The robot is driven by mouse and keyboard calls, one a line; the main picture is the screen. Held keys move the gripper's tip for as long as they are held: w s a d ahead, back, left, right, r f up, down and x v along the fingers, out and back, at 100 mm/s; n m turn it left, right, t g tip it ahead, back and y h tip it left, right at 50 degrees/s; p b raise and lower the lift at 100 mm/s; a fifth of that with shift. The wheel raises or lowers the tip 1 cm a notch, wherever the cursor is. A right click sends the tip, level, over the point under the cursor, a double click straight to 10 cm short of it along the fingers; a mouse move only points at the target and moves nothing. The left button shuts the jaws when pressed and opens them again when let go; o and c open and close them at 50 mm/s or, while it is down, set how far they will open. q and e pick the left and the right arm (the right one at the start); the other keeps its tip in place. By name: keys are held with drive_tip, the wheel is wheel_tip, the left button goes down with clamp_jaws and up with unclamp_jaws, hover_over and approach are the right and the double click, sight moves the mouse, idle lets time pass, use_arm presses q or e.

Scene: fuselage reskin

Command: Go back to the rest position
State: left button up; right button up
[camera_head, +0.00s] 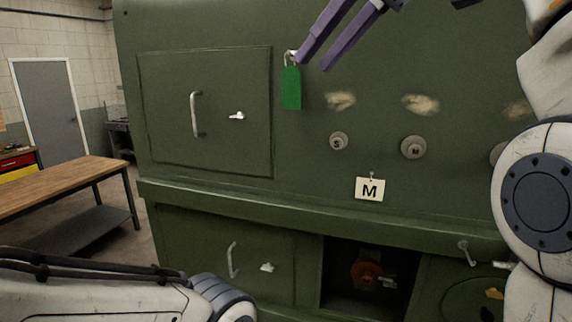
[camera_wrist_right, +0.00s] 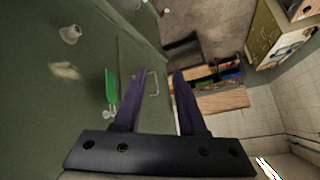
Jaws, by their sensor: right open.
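My right gripper (camera_head: 316,52) shows at the top of the head view with two purple fingers pointing down and left, apart and empty. One fingertip is close to the hook of a green tag (camera_head: 291,88) hanging on the dark green fuselage panel (camera_head: 230,60); I cannot tell whether they touch. In the right wrist view the gripper (camera_wrist_right: 159,76) is open with nothing between its fingers, and the green tag (camera_wrist_right: 111,86) hangs beside the left-hand finger. My left arm shows at the bottom left of the head view, but its gripper is out of view.
A hatch with a handle (camera_head: 196,114) is at left, and an open bay (camera_head: 345,285) holds a reddish part. A ledge (camera_head: 300,213) crosses the panel. A wooden table (camera_head: 55,185) stands at left.

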drive_tip(key=a+f+m+g+h+b, duration=0.15)
drive_tip(key=f+b, duration=0.25)
drive_tip(key=f, duration=0.7)
drive_tip(key=s+a+f+g+b, duration=0.1)
drive_tip(key=a+f+b, duration=0.2)
drive_tip(key=f, duration=0.9)
drive_tip(key=a+f+m+g+h+b, duration=0.1)
drive_tip(key=a+f+b, duration=0.25)
drive_tip(key=f, duration=0.75)
drive_tip(key=s+d+f+h+b, duration=0.1)
drive_tip(key=s+f, duration=0.4)
drive_tip(key=f, duration=0.5)
drive_tip(key=s+d+f+n+g+h+b, duration=0.1)
drive_tip(key=s+d+f+b, duration=0.3)
drive_tip(key=f, duration=0.7)
drive_tip(key=s+d+f+n+h+b, duration=0.1)
drive_tip(key=s+d+f+b, duration=0.2)
drive_tip(key=s+f, duration=0.4)
wheel_tip(320, 180, down, 4)
drive_tip(key=shift+s+r+b, duration=0.15)
drive_tip(key=shift+s+b, duration=0.05)
drive_tip(key=shift+b, duration=0.1)
drive_tip(key=shift+d, duration=0.1)
